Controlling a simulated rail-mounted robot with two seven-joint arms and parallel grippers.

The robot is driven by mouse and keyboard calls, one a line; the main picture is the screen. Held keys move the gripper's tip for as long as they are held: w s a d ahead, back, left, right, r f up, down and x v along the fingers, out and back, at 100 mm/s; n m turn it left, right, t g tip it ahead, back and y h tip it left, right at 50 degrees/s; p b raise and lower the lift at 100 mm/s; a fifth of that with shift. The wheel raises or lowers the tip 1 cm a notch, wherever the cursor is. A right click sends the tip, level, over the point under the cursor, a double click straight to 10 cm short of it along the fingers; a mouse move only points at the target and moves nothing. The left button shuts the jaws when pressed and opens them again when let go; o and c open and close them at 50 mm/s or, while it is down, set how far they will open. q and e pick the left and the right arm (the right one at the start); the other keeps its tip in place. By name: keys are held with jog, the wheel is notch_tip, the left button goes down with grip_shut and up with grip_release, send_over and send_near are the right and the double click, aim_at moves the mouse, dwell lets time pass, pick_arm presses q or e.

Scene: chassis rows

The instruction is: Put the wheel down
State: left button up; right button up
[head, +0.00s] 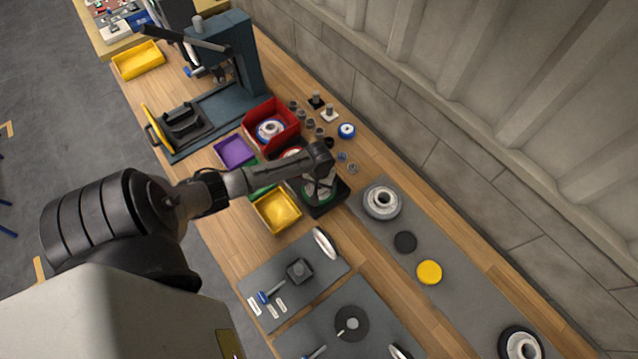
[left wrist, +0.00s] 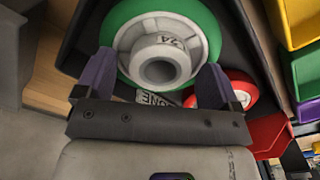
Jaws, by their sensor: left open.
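In the left wrist view, a green-rimmed wheel (left wrist: 209,22) with a pale grey hub lies in a black bin (left wrist: 258,50). My left gripper (left wrist: 157,66) is open, with one finger on each side of the hub. Whether the fingers touch the hub cannot be told. A red wheel (left wrist: 238,88) lies beside the green one, partly behind the right finger. In the head view, my left gripper (head: 319,181) is over the black bin (head: 326,207), and my arm hides part of the wheels there. My right gripper is in neither view.
A yellow bin (head: 278,212), purple bin (head: 234,151) and red bin (head: 284,116) stand close to the black bin. A grey mat (head: 455,268) to the right carries a grey wheel (head: 382,201) and discs. A dark press (head: 232,60) stands at the back.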

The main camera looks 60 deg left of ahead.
pick_arm(q)
notch_tip(320, 180, up, 12)
jog(key=p, duration=0.1)
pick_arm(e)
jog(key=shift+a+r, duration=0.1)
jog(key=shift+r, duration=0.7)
